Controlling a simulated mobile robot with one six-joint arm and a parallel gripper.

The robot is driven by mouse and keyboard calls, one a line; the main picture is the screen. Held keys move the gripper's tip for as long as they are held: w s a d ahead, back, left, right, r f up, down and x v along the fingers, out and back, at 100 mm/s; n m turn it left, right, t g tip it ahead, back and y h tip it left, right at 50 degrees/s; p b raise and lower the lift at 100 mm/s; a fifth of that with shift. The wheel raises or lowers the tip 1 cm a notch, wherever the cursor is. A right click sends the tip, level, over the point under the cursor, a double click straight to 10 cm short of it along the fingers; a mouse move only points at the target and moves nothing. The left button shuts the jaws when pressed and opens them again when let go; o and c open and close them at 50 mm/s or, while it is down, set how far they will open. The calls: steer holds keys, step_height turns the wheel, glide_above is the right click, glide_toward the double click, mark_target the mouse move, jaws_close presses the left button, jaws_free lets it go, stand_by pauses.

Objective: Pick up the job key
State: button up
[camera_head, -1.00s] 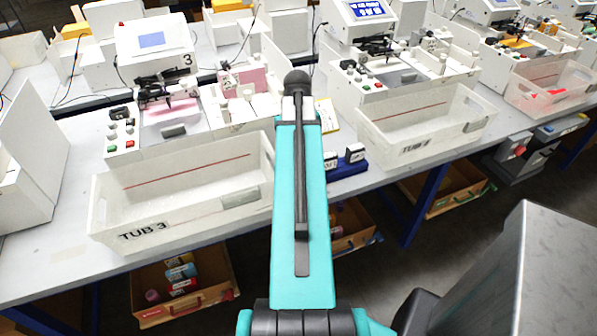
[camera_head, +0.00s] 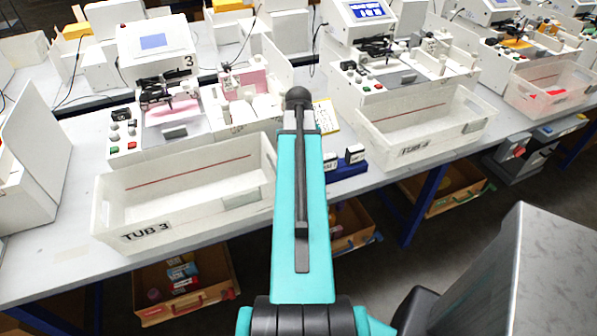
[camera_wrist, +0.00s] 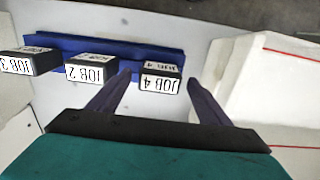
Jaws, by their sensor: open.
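In the wrist view several job keys stand in a blue holder (camera_wrist: 160,51): black blocks with white labels. The job 4 key (camera_wrist: 158,84) is at the right end, the job 2 key (camera_wrist: 90,73) in the middle, the job 3 key (camera_wrist: 30,62) at the left. My gripper (camera_wrist: 158,80) is open, with one finger on each side of the job 4 key and no grip on it. In the head view two keys (camera_head: 354,153) (camera_head: 330,161) show on the blue holder (camera_head: 346,171); my arm hides the rest and the gripper.
Tub 3 (camera_head: 112,205) stands left of my arm and another tub (camera_head: 380,155) right of the holder. A white tub wall (camera_wrist: 225,85) rises close to the right finger in the wrist view. Plotters stand behind the tubs.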

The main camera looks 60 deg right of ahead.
steer(key=shift+f, duration=0.65)
steer(key=c, duration=1.1)
